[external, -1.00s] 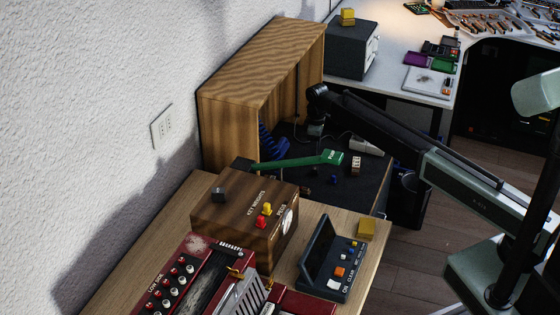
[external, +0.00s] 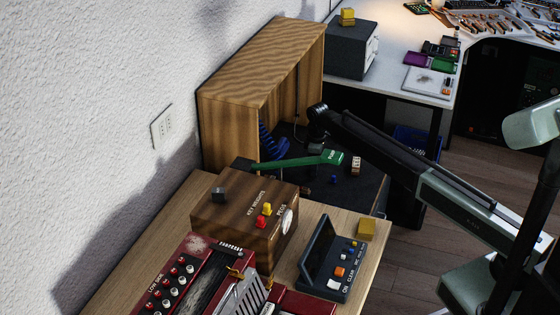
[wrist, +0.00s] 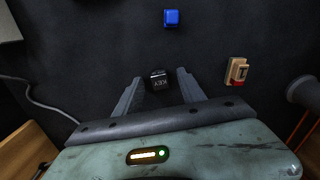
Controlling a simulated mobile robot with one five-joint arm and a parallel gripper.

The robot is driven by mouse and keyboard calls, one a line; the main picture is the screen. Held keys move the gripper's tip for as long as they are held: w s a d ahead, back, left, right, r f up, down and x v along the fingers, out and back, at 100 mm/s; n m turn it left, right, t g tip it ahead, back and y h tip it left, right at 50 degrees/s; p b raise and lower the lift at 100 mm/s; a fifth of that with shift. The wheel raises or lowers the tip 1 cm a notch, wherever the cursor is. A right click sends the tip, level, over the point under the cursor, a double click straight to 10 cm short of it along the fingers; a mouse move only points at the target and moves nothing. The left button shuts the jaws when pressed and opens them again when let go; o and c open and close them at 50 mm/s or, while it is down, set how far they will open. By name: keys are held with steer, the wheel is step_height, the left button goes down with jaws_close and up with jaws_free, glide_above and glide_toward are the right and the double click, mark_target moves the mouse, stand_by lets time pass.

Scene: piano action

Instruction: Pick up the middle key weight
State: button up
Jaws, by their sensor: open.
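A small black block marked KEY (wrist: 159,82) lies on the dark surface in the wrist view, between the two fingers of my gripper (wrist: 160,77). My gripper is open, with a finger on each side of the block and visible gaps. The wrist view does not show clearly how high the fingers are above the surface. In the external view my arm reaches in from the right to the dark work surface (external: 372,185). There the gripper is small and dark beneath the arm's end, and I cannot make out the black block.
A blue block (wrist: 171,18) lies ahead of the fingers and a tan and red piece (wrist: 237,72) lies to the right. A green PUSH lever (external: 333,156) crosses the surface's near side. A wooden cabinet (external: 262,60) stands at left, and a brown KEY WEIGHTS box (external: 225,215) stands nearer.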

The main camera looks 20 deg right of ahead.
jaws_close()
steer(key=shift+r, duration=0.1)
steer(key=shift+r+p, duration=0.45)
steer(key=shift+p, duration=0.1)
step_height(320, 180, up, 3)
steer(key=p, duration=0.3)
steer(key=shift+r, duration=0.15)
steer(key=s+d, duration=0.1)
steer(key=s, duration=0.4)
steer(key=s+d, duration=0.2)
steer(key=s, duration=0.3)
steer(key=s+d+p, duration=0.1)
steer(key=s, duration=0.4)
steer(key=shift+s+d+r, duration=0.15)
steer(key=shift+d+r, duration=0.15)
steer(key=shift+r, duration=0.05)
